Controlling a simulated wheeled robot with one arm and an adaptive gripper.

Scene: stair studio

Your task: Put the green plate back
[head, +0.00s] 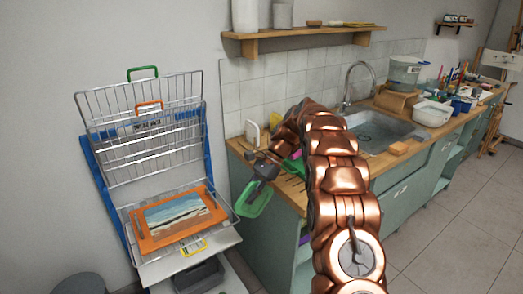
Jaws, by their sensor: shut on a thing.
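My gripper (258,183) is shut on a green plate (252,201), at the plate's upper edge. The plate hangs tilted below the fingers, in front of the counter's left end and right of the wire rack. It looks clear of both. A second green piece (293,164) shows behind my arm on the counter, partly hidden, so I cannot tell its shape. A wooden slotted piece (291,187) lies at the counter's left end, partly covered by my arm.
A wire rack (150,130) with a blue frame stands left, its upper shelves raised. An orange-framed painting (175,218) lies on a lower shelf. A sink (378,131), an orange sponge (398,148) and tubs are along the wooden counter (440,128). Floor is free at right.

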